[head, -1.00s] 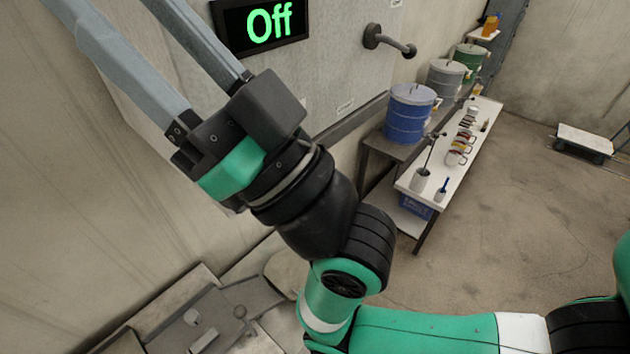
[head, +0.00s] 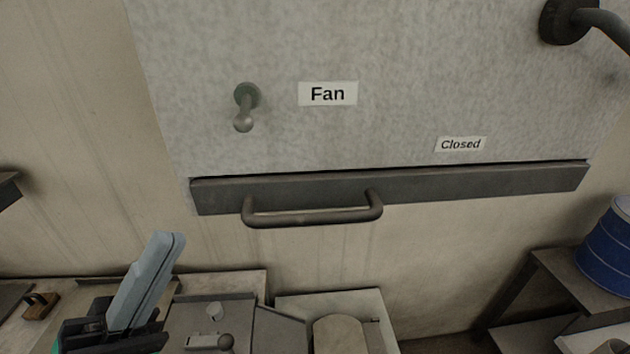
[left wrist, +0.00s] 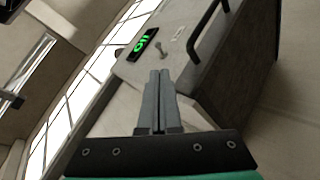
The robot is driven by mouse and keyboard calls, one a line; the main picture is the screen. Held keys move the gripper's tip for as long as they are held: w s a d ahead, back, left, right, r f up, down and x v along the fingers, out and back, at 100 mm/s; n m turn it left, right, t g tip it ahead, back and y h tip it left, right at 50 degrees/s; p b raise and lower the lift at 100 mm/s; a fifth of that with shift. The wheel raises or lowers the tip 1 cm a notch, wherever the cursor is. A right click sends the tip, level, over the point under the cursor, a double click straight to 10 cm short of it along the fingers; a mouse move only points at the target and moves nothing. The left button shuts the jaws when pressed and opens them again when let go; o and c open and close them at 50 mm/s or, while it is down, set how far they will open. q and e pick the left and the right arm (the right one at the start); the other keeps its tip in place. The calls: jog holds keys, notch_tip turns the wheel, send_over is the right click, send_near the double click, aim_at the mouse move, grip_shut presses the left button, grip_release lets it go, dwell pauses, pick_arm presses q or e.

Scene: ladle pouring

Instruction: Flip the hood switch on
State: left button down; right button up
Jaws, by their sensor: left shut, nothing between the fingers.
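The hood switch (head: 244,108) is a small grey-green lever with a ball tip on the grey hood panel (head: 400,60), left of the "Fan" label (head: 328,94). Its lever points downward in the head view. My left gripper (head: 170,240) is below and left of the switch, its grey fingers together and empty, pointing up. In the left wrist view, my left gripper (left wrist: 160,75) is shut, with the switch (left wrist: 159,48) just beyond its tips and apart from them. A display with green text (left wrist: 144,44) sits beside it, too small to read surely. My right gripper is out of view.
A dark handle bar (head: 313,217) juts from the hood's lower edge, under a "Closed" label (head: 461,144). A larger dark knob (head: 568,20) sits at upper right. A blue drum (head: 610,250) stands at right. A cluttered counter (head: 240,280) runs below.

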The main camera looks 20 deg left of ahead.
pick_arm(q)
jog(key=shift+s+a+r, duration=0.1)
jog(key=shift+a, duration=0.1)
jog(key=p, duration=0.5)
send_near(240, 110)
jog(key=x, duration=0.4)
jog(key=shift+a+r, duration=0.1)
jog(key=shift+r, duration=0.1)
jog(key=shift+w+d+r, duration=0.35)
jog(key=shift+w+r, duration=0.05)
jog(key=shift+w, duration=0.1)
jog(key=shift+p, duration=0.3)
